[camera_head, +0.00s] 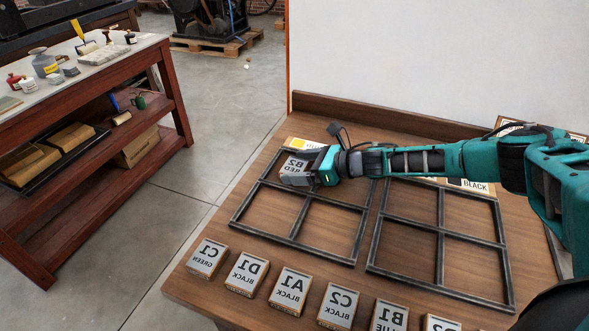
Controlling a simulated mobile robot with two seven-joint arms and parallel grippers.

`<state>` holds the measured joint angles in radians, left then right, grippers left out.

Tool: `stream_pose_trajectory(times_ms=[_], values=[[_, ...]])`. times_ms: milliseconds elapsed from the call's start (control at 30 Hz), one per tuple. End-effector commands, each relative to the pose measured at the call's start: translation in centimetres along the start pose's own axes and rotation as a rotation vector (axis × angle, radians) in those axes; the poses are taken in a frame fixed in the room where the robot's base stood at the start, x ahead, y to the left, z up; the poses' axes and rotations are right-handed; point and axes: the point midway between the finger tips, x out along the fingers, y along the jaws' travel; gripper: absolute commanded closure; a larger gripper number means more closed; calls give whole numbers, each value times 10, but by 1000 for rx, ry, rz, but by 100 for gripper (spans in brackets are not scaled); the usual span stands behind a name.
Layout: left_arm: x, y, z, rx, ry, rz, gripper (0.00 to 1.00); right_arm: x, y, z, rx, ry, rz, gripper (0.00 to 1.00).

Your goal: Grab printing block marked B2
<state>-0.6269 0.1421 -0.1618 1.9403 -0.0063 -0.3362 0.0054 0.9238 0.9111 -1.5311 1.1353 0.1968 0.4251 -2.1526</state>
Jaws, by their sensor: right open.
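The printing block B2 (291,167), with a mirrored "B2 RED" on its grey top, sits at the upper left compartment of the left black frame (294,241). My right gripper (297,165) reaches in from the right and is open, with its fingers at the block. The gripper hides part of the block, and I cannot tell whether the fingers touch it. My left gripper is not in view.
Blocks C1 (207,257), D1 (247,274), A1 (290,290), C2 (338,306) and B1 (388,315) line the table's front. An empty-looking right frame (440,257) lies under my right arm. A wall (430,60) stands behind. A red workbench (176,105) is at left.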

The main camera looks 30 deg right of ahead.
Motion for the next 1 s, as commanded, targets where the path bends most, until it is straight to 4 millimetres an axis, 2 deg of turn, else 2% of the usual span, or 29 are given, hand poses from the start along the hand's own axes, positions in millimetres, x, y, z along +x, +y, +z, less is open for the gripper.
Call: stream_pose_trajectory(times_ms=[67, 467, 767, 1000], values=[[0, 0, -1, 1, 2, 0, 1, 0, 0, 0, 0, 0, 0, 16], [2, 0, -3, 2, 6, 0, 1, 0, 0, 0, 0, 0, 1, 54], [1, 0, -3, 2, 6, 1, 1, -1, 0, 3, 0, -2, 1, 54], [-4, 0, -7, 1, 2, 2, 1, -10, -1, 25, -1, -4, 0, 54]])
